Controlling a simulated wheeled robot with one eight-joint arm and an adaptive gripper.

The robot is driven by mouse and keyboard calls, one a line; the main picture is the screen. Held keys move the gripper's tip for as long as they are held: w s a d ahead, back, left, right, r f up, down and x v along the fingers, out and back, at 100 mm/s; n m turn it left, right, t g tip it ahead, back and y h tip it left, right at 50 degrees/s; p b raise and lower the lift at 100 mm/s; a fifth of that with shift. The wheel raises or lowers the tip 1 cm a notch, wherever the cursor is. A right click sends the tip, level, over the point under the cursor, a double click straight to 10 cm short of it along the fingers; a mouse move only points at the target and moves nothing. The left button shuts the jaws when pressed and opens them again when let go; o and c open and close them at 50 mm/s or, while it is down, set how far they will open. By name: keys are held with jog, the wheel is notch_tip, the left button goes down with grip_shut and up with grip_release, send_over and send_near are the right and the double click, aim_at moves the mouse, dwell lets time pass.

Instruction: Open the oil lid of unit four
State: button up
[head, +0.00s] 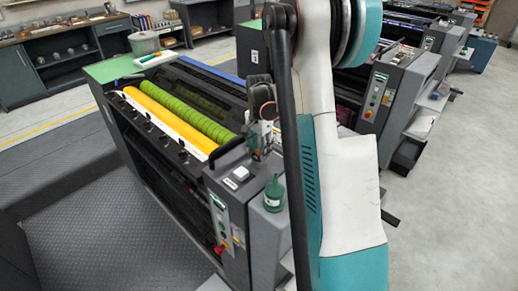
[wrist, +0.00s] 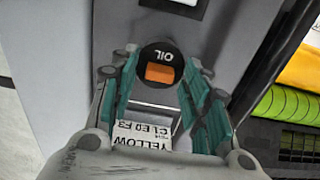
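The oil lid (wrist: 162,52) is a round black cap marked OIL with an orange patch (wrist: 160,73). In the wrist view it lies between the tips of my gripper (wrist: 162,66), whose teal fingers stand apart on either side of it. I cannot tell whether the fingers touch it. A white label reading YELLOW (wrist: 139,134) shows between the fingers. In the head view my gripper (head: 262,128) is at the near end of a grey ink unit (head: 232,196) with yellow and green rollers. There the lid is hidden. I cannot read the unit's number.
A green bottle (head: 274,194) stands on the unit's near end, close to my arm. Other units (head: 385,95) stand at the right. Floor is clear at the far right.

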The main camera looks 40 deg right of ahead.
jog(key=c, duration=0.8)
jog(key=shift+d+n, duration=0.1)
jog(key=shift+n, duration=0.2)
jog(key=n+b, duration=0.1)
jog(key=d+n, duration=0.1)
jog(key=n, duration=0.1)
jog(key=shift+w+n+b, duration=0.2)
jog(key=shift+n+b, duration=0.1)
jog(key=shift+b, duration=0.05)
jog(key=n, duration=0.2)
jog(key=n+b, duration=0.1)
jog(key=shift+w+d+n, duration=0.3)
jog(key=n, duration=0.3)
jog(key=w+n+b, duration=0.1)
jog(key=n, duration=0.1)
jog(key=shift+w+d+n, duration=0.1)
jog(key=shift+d+n, duration=0.2)
jog(key=shift+d, duration=0.05)
jog(key=shift+w+n, duration=0.3)
jog(key=shift+n, duration=0.8)
jog(key=shift+w+n, duration=0.3)
jog(key=shift+n, duration=0.8)
